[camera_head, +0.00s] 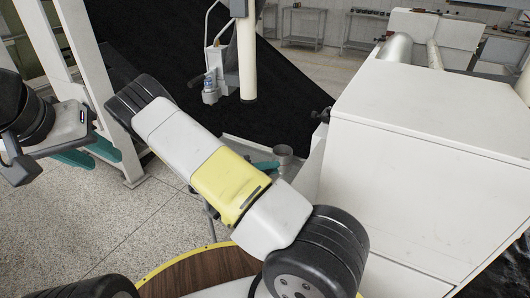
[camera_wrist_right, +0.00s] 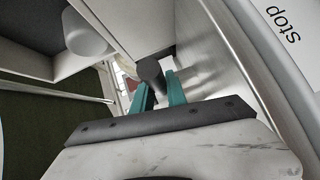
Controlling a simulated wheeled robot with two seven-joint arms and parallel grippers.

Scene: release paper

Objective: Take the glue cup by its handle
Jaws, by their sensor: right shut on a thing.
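The glue cup (camera_head: 283,153) is a small grey metal cup near the middle of the head view, beside the large white machine box. My right gripper (camera_head: 266,166) is right by the cup, with only a bit of teal finger showing past my forearm. In the right wrist view, the teal fingers of my right gripper (camera_wrist_right: 159,88) are shut on a dark round bar, the handle (camera_wrist_right: 150,72). Most of the handle is hidden in the head view. My left gripper (camera_head: 108,162) is empty at the left, its teal fingers apart.
The white machine box (camera_head: 420,165) fills the right side, close to my right arm. A white post frame (camera_head: 82,80) stands beside my left gripper. A round wooden surface with a yellow rim (camera_head: 205,268) lies at the bottom. Speckled floor (camera_head: 100,220) is clear at left.

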